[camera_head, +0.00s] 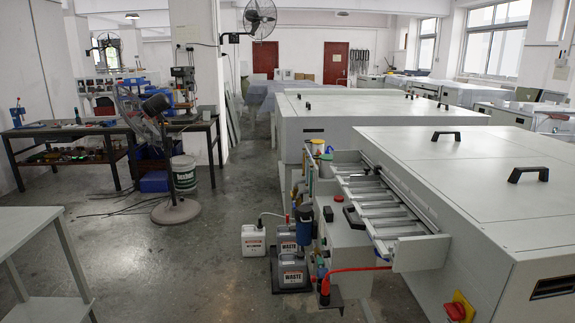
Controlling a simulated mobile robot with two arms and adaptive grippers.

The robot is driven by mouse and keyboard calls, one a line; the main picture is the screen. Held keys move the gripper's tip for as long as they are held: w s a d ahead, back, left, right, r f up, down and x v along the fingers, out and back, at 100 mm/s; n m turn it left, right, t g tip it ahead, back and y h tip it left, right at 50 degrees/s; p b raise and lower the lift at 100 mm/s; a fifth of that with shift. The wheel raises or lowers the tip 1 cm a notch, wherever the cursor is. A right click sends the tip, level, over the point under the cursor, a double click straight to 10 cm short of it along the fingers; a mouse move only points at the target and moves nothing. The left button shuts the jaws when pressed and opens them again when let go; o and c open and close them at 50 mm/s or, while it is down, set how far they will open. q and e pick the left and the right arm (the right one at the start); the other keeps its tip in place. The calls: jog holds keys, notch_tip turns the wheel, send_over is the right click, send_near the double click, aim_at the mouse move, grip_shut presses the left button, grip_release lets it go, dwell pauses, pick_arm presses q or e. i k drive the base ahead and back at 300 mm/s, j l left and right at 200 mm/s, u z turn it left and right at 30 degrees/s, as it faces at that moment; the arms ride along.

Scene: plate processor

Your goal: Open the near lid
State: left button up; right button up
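The nearest plate processor (464,252) is a large light-grey box on the right side of the view. Its flat top (478,153) carries two black handles, one farther back (446,136) and one nearer (528,174). The near lid lies flat and shut on top; its exact outline is hard to make out. The processor's right part runs out of the picture. Neither of my grippers is in view.
An open roller tray (418,255) sticks out from the processor's left side, with a red hose (358,269) below. Waste containers (291,272) stand on the floor. A similar machine (365,112) is behind. The floor (190,262) at centre left is clear.

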aim_at(490, 190)
jog(key=z, duration=1.35)
jog(key=i+j, duration=0.1)
jog(key=j, duration=0.65)
jog(key=i+j, duration=0.15)
jog(key=j, duration=0.25)
